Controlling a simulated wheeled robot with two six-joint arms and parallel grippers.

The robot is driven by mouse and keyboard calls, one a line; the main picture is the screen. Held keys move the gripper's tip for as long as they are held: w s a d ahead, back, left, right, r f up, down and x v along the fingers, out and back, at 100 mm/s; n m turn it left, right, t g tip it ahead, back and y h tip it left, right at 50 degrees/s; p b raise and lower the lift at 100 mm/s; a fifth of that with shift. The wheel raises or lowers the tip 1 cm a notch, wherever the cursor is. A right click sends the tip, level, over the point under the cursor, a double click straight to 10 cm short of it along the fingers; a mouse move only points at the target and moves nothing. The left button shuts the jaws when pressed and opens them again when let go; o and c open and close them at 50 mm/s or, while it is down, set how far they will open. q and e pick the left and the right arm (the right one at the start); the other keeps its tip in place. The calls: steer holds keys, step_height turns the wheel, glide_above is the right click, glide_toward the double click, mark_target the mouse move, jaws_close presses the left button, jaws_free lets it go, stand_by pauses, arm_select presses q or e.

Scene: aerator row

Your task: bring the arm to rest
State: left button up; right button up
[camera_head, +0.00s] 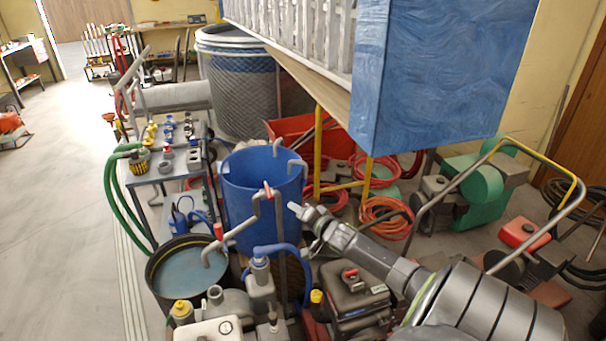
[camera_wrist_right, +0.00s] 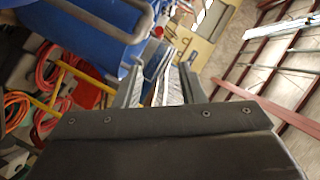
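My right arm comes in from the lower right of the head view and stretches toward the middle. Its gripper (camera_head: 297,209) is just right of the blue barrel (camera_head: 238,215) in the picture; whether it touches anything there I cannot tell. In the right wrist view the two fingers of this gripper (camera_wrist_right: 160,88) stand apart, with nothing seen held between them. Blue barrel wall (camera_wrist_right: 110,45) and a grey bent pipe (camera_wrist_right: 95,17) show beyond the fingers at upper left. My left gripper is not in view.
Grey bent pipes (camera_head: 277,205) rise by the barrel. A black tub (camera_head: 160,292), pumps and an engine (camera_head: 352,300) crowd below the arm. A large blue-sided tank (camera_head: 430,75) overhangs above. A tool bench (camera_head: 165,172) stands left; open floor (camera_head: 60,220) lies farther left.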

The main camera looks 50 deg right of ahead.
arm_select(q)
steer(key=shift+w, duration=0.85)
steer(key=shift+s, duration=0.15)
